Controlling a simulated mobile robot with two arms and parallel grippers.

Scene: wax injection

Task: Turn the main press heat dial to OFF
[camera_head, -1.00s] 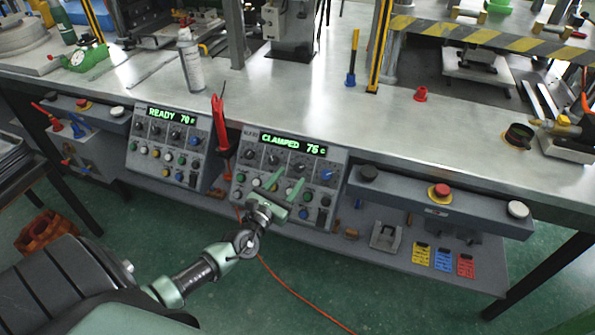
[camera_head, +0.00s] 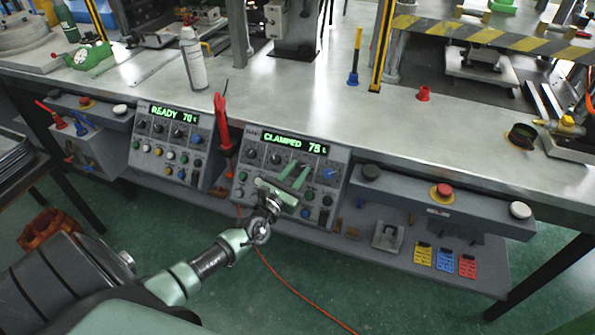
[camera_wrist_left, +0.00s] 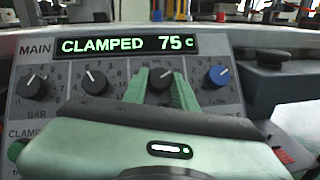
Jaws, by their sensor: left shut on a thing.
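The MAIN panel (camera_head: 255,150) has a green display (camera_head: 296,143) reading CLAMPED 75 c, also clear in the left wrist view (camera_wrist_left: 127,46). Below it is a row of dials, the rightmost one blue (camera_wrist_left: 216,76). My left gripper (camera_head: 298,168) reaches the panel from below. In the left wrist view its green fingers (camera_wrist_left: 162,85) are on both sides of the third dial (camera_wrist_left: 162,80), a black knob with a white pointer tilted slightly right of up, and are shut on it. The label under this dial is hidden by the gripper. My right gripper is not in view.
A second panel (camera_head: 172,128) reading READY 70 stands to the left, with a red-handled tool (camera_head: 222,122) between the panels. A ledge with a red button (camera_head: 444,190) juts out to the right. An orange cable (camera_head: 283,282) lies on the floor.

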